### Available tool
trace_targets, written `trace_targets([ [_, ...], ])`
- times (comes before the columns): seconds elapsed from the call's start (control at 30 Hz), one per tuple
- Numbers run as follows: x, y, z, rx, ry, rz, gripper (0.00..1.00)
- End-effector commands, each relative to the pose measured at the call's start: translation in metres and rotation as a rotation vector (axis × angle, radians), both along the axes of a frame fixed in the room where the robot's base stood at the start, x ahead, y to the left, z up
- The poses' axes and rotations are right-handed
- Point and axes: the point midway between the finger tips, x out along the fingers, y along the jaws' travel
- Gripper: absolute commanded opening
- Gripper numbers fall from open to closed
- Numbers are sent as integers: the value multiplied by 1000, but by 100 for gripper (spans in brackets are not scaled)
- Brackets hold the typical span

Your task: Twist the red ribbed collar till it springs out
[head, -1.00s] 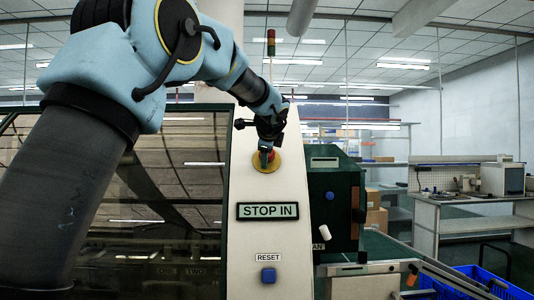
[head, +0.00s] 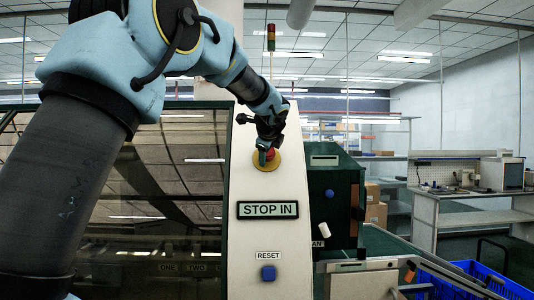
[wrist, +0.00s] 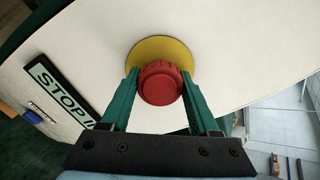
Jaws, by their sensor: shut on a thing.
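The red ribbed collar (wrist: 160,84) sits on a round yellow plate (wrist: 146,49) on the cream machine panel. My gripper (wrist: 160,88) has its two green fingers on either side of the collar, shut on it. In the head view the collar (head: 270,153) shows only in part behind my gripper (head: 263,158), above the sign. The STOP IN sign (head: 268,210) is on the panel below the collar, and it also shows at the left of the wrist view (wrist: 62,92).
A blue RESET button (head: 268,273) is low on the same panel. A dark green box (head: 334,190) with a white handle (head: 324,231) stands to the right. A dark glazed cover (head: 160,190) fills the left. Blue crates (head: 490,280) are at the lower right.

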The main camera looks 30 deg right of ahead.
Motion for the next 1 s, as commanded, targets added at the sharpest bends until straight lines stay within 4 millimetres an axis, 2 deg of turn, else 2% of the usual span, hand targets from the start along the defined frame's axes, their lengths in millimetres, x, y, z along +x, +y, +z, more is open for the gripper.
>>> trace_targets([
  [0.7,-7,4,4,16,-5,-9,0],
  [0.73,-7,4,4,16,-5,-9,65],
  [1.0,-7,4,4,16,-5,-9,95],
])
